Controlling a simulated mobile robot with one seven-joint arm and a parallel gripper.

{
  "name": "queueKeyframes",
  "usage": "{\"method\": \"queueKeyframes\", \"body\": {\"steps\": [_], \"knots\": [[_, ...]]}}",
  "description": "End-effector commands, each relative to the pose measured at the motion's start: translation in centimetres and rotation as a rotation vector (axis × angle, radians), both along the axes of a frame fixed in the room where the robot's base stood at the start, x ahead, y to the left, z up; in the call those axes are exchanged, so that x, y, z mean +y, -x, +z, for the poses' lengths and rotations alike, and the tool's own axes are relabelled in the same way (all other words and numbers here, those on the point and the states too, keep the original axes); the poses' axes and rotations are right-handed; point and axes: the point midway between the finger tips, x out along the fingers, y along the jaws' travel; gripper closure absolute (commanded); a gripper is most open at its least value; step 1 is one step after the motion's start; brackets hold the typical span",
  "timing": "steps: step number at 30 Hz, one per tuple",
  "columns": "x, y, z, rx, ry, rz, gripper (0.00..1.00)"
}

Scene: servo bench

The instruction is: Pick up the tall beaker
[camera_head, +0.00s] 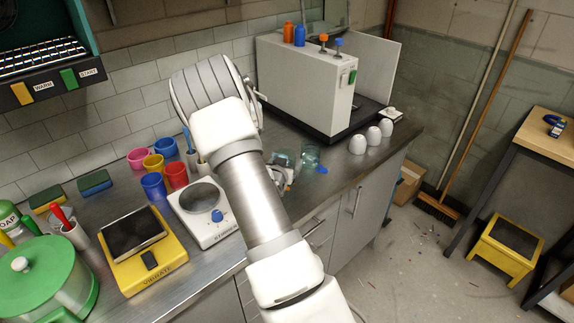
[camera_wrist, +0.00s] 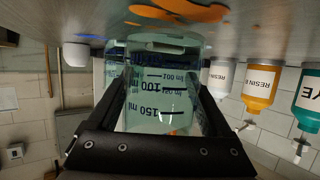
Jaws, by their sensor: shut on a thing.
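The tall beaker (camera_wrist: 160,100) is clear glass with blue millilitre marks, and it fills the middle of the wrist view. It appears upside down there. My gripper (camera_wrist: 150,125) is shut on it, with one dark finger along each side. In the head view my gripper (camera_head: 279,178) is small and partly hidden behind my forearm. Clear greenish glass (camera_head: 310,156) shows just beyond it on the bench. I cannot tell whether the beaker's base touches the bench.
Several white cups (camera_head: 358,144) stand near the bench's right end. A grey machine (camera_head: 305,85) stands behind. A hotplate (camera_head: 203,212), coloured mugs (camera_head: 153,185) and a yellow vibrating plate (camera_head: 150,275) lie left of my arm. Resin bottles (camera_wrist: 258,85) show beside the beaker in the wrist view.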

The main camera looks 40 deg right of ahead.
Motion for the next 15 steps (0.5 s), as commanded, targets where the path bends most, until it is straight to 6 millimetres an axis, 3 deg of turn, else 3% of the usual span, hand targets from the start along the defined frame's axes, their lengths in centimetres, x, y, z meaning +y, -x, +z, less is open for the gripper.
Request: {"method": "queueKeyframes", "body": {"steps": [10, 15], "knots": [[0.0, 0.0, 3.4, -0.003, 0.0, 0.0, 0.79], [-0.2, 2.1, 4.5, 0.0, 0.0, -0.002, 0.79]]}}
